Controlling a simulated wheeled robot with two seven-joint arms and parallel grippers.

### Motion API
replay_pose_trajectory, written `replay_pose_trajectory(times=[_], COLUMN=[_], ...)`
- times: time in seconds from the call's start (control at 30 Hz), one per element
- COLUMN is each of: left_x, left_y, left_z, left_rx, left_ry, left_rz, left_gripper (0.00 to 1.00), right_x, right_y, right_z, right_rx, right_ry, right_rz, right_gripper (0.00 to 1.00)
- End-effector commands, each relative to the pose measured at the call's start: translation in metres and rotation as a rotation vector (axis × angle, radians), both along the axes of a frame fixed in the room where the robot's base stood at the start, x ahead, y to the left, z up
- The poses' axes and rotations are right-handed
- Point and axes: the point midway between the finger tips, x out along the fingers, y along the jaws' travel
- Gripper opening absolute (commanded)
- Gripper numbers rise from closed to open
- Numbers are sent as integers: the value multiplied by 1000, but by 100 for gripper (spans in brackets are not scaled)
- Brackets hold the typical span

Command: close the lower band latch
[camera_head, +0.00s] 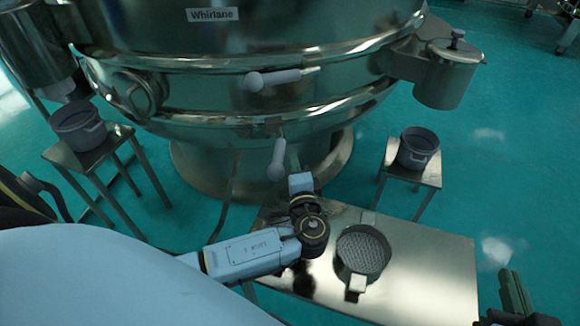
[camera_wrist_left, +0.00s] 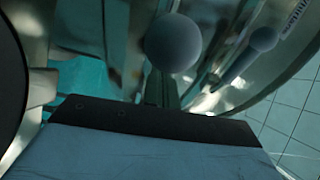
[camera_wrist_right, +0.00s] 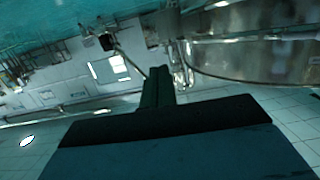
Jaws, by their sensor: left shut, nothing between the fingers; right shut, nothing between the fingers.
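The lower band latch (camera_head: 277,160) on the round steel sieve (camera_head: 240,60) has a grey handle that hangs straight down from its band. The upper band latch (camera_head: 272,80) has a similar handle lying sideways along its band. My left gripper (camera_head: 292,160) is shut and empty, just right of the lower handle; I cannot tell whether they touch. In the left wrist view the lower handle's round end (camera_wrist_left: 173,43) looms large beside the fingers (camera_wrist_left: 162,88), with the upper handle (camera_wrist_left: 250,55) farther right. My right gripper (camera_wrist_right: 158,88) is shut and empty, away at the lower right in the head view.
A steel table (camera_head: 430,265) in front of the sieve bears a round mesh pan (camera_head: 363,252). Pots stand on small stands at left (camera_head: 78,126) and right (camera_head: 418,147). A steel outlet canister (camera_head: 448,75) juts from the sieve's right side.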

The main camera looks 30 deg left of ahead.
Motion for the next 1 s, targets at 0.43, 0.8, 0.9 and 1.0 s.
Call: replay_pose_trajectory(times=[0.43, 0.8, 0.9, 1.0], left_x=[-6, -13, -15, -17], left_y=[9, 18, 20, 22], left_z=[-1, 0, 0, 0], left_rx=[-1, 0, 0, 1], left_ry=[0, 1, 0, 1], left_rz=[0, -38, -48, -60], left_gripper=[0, 0, 0, 0], right_x=[2, -2, -3, -4], right_y=[2, -2, -3, -4], right_z=[9, -6, -9, -13], right_rx=[15, -11, -17, -23], right_ry=[-52, 40, 59, 83], right_rz=[3, -4, -4, -6], right_gripper=[0, 0, 0, 0])
